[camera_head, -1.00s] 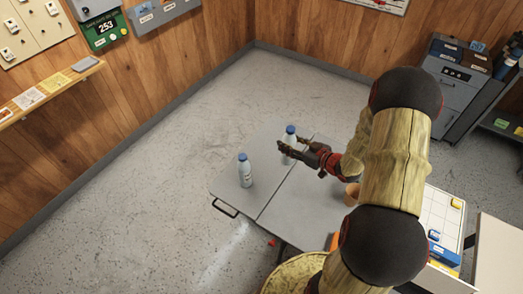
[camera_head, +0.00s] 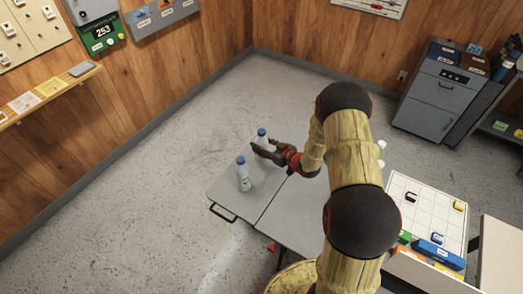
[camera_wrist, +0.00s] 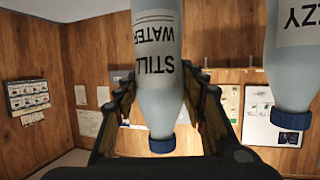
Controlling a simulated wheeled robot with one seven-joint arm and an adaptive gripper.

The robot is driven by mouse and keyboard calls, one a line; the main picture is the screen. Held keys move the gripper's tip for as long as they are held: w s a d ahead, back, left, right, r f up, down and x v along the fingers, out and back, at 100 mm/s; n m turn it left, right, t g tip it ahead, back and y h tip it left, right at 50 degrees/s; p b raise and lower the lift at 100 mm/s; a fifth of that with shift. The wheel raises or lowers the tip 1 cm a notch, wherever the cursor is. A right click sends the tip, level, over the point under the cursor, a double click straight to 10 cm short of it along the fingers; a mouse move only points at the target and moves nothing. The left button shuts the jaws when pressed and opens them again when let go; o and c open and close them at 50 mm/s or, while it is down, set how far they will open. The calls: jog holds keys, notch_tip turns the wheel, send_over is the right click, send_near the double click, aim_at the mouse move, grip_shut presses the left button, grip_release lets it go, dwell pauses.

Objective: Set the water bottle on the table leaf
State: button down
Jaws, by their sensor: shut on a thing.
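My gripper (camera_head: 268,150) is shut on a pale blue bottle with a dark blue cap, labelled "STILL WATER" (camera_wrist: 157,70) in the wrist view. In the head view this held bottle (camera_head: 262,138) is over the far part of the grey table leaf (camera_head: 226,192); I cannot tell whether its base touches. A second, similar bottle (camera_head: 243,177) stands upright on the leaf, nearer the front. In the wrist view that second bottle (camera_wrist: 288,75) is at the right, its label partly cut off and ending in "ZZY". The gap between the bottles is small.
The main tabletop (camera_head: 302,213) right of the seam looks mostly clear, though my arm hides part. White-topped items (camera_head: 381,153) show beyond my arm. A white gridded board (camera_head: 425,212) with small blocks lies right. A grey cabinet (camera_head: 437,90) stands at the back wall.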

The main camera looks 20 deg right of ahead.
jog(key=shift+w+a+f+b, duration=0.1)
jog(key=shift+f+b, duration=0.1)
jog(key=shift+f, duration=0.6)
jog(key=shift+w+f+b, duration=0.1)
jog(key=shift+f+b, duration=0.05)
jog(key=shift+f, duration=0.65)
jog(key=shift+f, duration=0.15)
jog(key=c, duration=1.1)
grip_release()
jog(key=shift+s, duration=0.1)
